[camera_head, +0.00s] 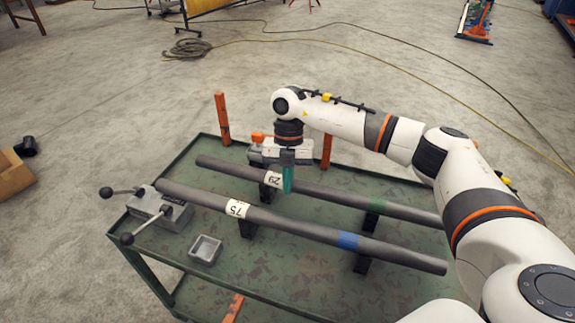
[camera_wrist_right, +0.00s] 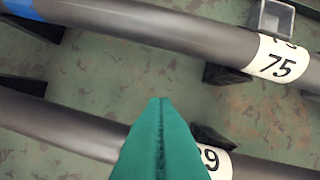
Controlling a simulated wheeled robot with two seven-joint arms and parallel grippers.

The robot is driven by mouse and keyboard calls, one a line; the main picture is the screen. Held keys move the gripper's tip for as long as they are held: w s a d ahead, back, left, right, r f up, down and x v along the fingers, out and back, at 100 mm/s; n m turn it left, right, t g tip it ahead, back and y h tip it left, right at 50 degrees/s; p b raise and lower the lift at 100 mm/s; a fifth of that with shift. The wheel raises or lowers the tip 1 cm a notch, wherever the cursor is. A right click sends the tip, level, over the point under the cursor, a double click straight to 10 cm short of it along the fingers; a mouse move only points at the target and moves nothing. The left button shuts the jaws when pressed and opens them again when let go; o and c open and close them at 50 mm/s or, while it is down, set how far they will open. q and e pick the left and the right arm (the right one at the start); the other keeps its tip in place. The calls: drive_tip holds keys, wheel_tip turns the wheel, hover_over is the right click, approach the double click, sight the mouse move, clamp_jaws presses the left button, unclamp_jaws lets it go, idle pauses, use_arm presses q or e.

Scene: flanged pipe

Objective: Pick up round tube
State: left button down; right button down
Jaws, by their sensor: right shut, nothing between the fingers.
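Two long grey round tubes lie side by side across black supports on a green table. The nearer tube (camera_head: 300,229) has a white label reading 75 and a blue band; it crosses the top of the right wrist view (camera_wrist_right: 150,25). The farther tube (camera_head: 335,197) has a label, apparently 29, and a green band; it runs along the bottom of the wrist view (camera_wrist_right: 60,128). My right gripper (camera_head: 287,188) points down at the farther tube beside its label, with green fingers (camera_wrist_right: 160,102) shut and empty. I cannot tell whether they touch the tube. My left gripper is not in view.
The green table (camera_head: 300,280) has a grey block with levers (camera_head: 158,208) and a small square tray (camera_head: 205,249) at left. Orange posts (camera_head: 222,119) rise at the back edge. A grey device stands behind my right gripper. A cable crosses the floor.

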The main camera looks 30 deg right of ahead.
sight(285, 224)
drive_tip(key=x, duration=0.4)
drive_tip(key=shift+w, duration=0.1)
drive_tip(key=s, duration=0.1)
drive_tip(key=s+a, duration=0.1)
drive_tip(key=p, duration=0.1)
drive_tip(key=shift+s+a+r, duration=0.25)
drive_tip(key=shift+s+a, duration=0.15)
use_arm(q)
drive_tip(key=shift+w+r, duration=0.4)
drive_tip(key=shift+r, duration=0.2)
use_arm(e)
drive_tip(key=shift+s+a, duration=0.15)
drive_tip(key=shift+s, duration=0.05)
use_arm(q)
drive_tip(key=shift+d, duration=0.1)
